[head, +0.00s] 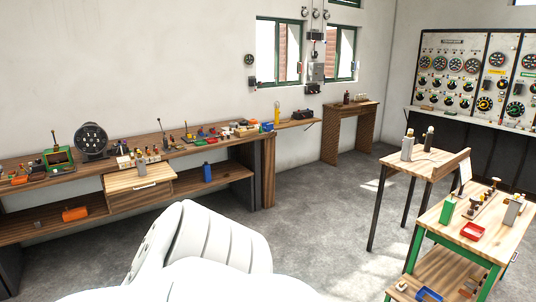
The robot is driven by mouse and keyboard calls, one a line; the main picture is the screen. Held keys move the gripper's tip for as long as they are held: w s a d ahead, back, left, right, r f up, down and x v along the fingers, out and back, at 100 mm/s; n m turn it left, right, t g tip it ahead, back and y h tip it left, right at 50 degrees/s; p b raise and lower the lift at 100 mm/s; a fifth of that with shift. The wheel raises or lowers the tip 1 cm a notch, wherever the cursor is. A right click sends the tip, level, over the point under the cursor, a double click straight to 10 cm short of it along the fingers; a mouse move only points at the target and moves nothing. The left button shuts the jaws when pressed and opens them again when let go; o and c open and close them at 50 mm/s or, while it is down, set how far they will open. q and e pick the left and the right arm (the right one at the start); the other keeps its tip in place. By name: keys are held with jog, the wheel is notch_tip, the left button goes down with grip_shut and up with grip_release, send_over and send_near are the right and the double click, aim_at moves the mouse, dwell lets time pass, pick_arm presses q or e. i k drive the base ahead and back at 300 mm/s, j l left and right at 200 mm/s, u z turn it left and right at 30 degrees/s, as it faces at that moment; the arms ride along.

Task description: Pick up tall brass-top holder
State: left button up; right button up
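A tall grey holder with a brass-coloured top (407,147) stands upright on the small wooden table (425,165) at the right. Beside it, slightly behind and to its right, stands a darker upright piece with a pale top (429,140). Another grey block-like holder (512,211) stands on the green-legged bench at the lower right. The labels are too small to read, so I cannot be certain which one is the tall brass-top holder. Neither of my grippers is in view; only a white part of my body shows at the bottom.
The green-framed bench (470,245) carries a green block (447,209), a red tray (472,231) and small parts. A long cluttered workbench (200,150) lines the left wall. A narrow wooden table (350,108) stands at the back. Grey floor (315,220) lies open between them.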

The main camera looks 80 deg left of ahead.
aim_at(142, 168)
jog(key=u, duration=3.5)
jog(key=i+j, duration=0.1)
jog(key=i, duration=0.5)
jog(key=i+j, duration=0.1)
jog(key=i, duration=0.5)
jog(key=i+j+z, duration=0.1)
jog(key=i, duration=0.55)
jog(key=i+j, duration=0.2)
jog(key=i, duration=0.4)
jog(key=i+j, duration=0.15)
jog(key=i, duration=0.45)
jog(key=i+l+u, duration=0.35)
jog(key=i+l, duration=0.7)
jog(key=i, duration=0.15)
